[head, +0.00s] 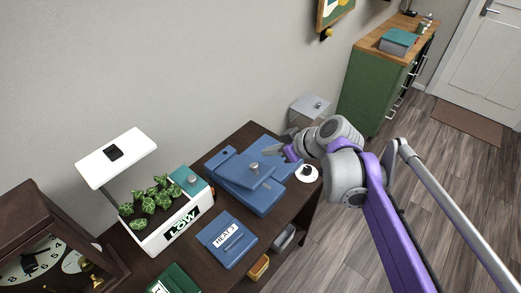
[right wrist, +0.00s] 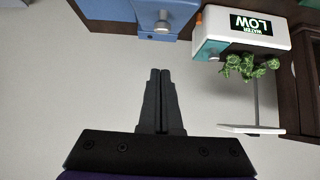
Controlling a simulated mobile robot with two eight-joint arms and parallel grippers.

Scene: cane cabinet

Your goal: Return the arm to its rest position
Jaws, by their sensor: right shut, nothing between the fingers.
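My right arm, purple and grey, reaches in from the right in the head view. Its gripper (head: 276,150) is over the back right of the dark wooden cabinet top (head: 283,215), close to a blue box with a lid and a metal knob (head: 253,168). In the right wrist view the two black fingers of the right gripper (right wrist: 160,75) lie together with nothing between them. The wrist view also shows the blue box (right wrist: 165,14) beyond the fingertips. My left gripper does not show in either view.
A white planter (head: 163,232) with a lamp stands left of the box, beside a dark clock (head: 35,255). A blue "MEAT 3" piece (head: 227,238) and a white round thing (head: 307,173) lie on the top. A green cabinet (head: 365,95) stands behind. Wooden floor (head: 455,190) is open at right.

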